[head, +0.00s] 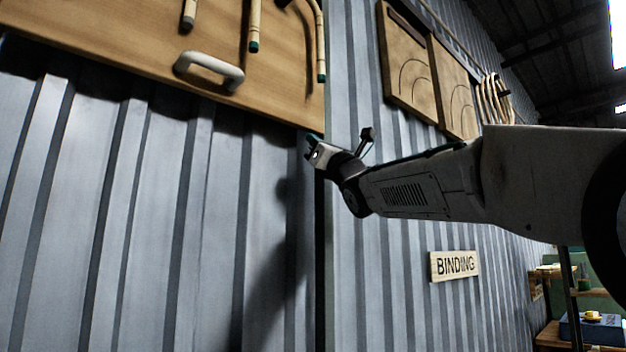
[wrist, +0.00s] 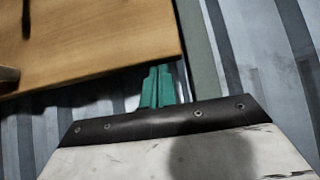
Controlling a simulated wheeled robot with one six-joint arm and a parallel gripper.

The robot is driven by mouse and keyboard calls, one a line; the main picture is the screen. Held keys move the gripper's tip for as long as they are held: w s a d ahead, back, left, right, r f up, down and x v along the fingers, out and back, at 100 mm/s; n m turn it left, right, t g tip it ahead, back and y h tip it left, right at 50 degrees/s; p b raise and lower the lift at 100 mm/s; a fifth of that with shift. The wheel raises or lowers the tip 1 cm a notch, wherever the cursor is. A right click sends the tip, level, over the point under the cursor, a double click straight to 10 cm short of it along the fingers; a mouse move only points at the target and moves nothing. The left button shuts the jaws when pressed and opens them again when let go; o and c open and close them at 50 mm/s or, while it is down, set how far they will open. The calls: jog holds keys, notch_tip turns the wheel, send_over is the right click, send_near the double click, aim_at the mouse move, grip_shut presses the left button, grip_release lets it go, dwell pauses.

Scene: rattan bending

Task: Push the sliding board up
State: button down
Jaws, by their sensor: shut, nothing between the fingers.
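The sliding board (head: 140,45) is a wooden panel at the upper left of the head view, against a corrugated metal wall. A pale handle (head: 209,69) is fixed near its lower edge. My gripper (head: 311,140) is just below the board's lower right corner; in the head view I cannot tell whether it touches. In the wrist view the board (wrist: 90,40) fills the upper left, and my gripper (wrist: 158,80) shows green fingers shut together, with tips close to the board's lower edge. Nothing is held between them.
Several rattan pieces (head: 254,25) with green tips hang on the board. Wooden panels with curved lines (head: 405,62) hang to the right, with rattan hoops (head: 495,100) beyond. A BINDING sign (head: 454,266) is on the wall. The wall below the board is bare.

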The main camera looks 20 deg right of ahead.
jog(key=w+f+v, duration=0.2)
jog(key=v, duration=1)
jog(key=shift+s+a+f, duration=0.25)
jog(key=shift+f, duration=0.1)
